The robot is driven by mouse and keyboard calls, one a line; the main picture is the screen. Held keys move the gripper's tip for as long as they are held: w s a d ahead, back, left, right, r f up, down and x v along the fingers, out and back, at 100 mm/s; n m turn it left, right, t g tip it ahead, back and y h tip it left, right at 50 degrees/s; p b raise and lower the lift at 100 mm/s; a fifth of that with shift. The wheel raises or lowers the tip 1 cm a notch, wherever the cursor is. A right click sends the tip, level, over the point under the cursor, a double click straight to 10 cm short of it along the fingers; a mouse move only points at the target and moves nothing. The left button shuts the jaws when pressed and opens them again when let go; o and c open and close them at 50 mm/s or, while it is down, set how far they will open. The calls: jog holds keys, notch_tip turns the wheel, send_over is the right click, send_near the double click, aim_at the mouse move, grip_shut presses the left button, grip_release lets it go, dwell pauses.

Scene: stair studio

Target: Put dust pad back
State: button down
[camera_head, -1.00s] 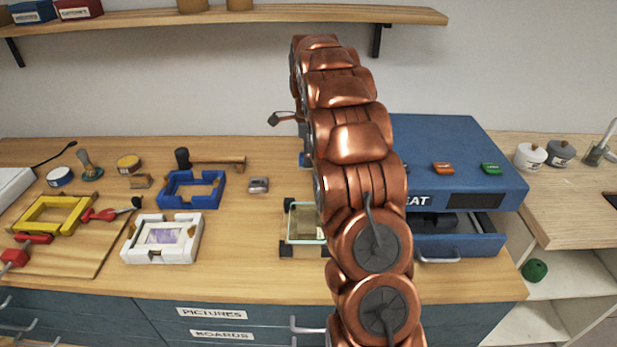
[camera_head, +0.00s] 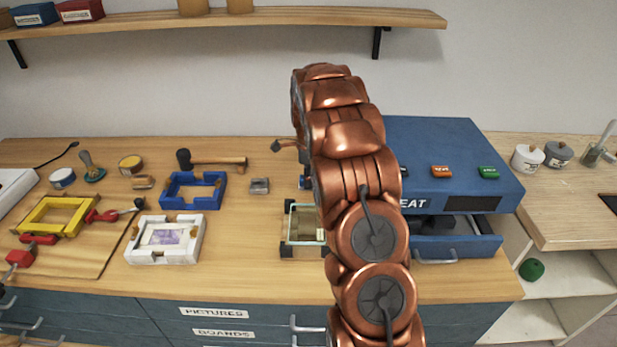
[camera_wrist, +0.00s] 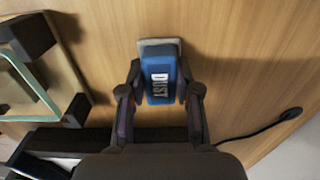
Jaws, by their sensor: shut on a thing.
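In the wrist view, the dust pad (camera_wrist: 161,90) is a blue block with a white DUST label and a pale grey end. My gripper (camera_wrist: 160,78) is shut on it, with one finger on each long side. The pad is low over the wooden bench top; I cannot tell whether it touches the wood. In the head view, my copper arm hides the gripper and nearly all of the pad.
A glass-topped frame stand (camera_head: 300,225) is beside my arm; it also shows in the wrist view (camera_wrist: 35,85). The blue heat press (camera_head: 450,150), its drawer out, stands right. A white frame (camera_head: 165,258), blue frame (camera_head: 192,204) and hammer (camera_head: 215,162) lie left.

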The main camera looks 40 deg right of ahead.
jog(key=c, duration=0.8)
grip_release()
notch_tip(320, 180, up, 12)
jog(key=b, duration=0.3)
jog(key=shift+r, duration=0.1)
jog(key=shift+a, duration=0.1)
